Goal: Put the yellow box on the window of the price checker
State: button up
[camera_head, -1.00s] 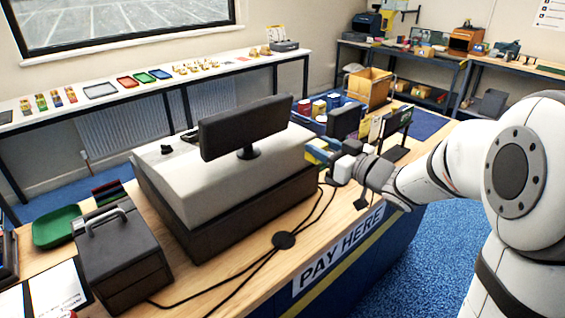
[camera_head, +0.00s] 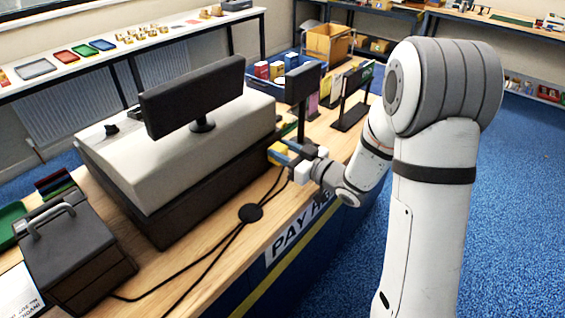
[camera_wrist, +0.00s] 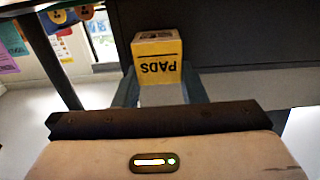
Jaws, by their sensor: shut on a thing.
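My gripper (camera_head: 281,152) is shut on the yellow box (camera_head: 277,149), above the counter just right of the till. In the wrist view the yellow box (camera_wrist: 158,65) sits between the two fingers, its black "PADS" lettering upside down. A dark screen on a post (camera_head: 303,84) stands behind my gripper and may be the price checker; its window cannot be made out. In the wrist view a large dark surface (camera_wrist: 240,35) lies beyond the box; I cannot tell what it belongs to.
The till (camera_head: 170,150) with its black monitor (camera_head: 192,97) stands left of my gripper. A black stand (camera_head: 352,98) is to the right. Cables cross the counter to a round black puck (camera_head: 250,212). A grey cash box (camera_head: 70,245) is at the front left.

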aim_at(284, 174)
jog(key=shift+f, duration=2)
jog(key=shift+f, duration=0.15)
jog(key=shift+f+b, duration=0.1)
jog(key=shift+b, duration=0.2)
jog(key=o, duration=0.9)
jog(key=shift+o, duration=0.2)
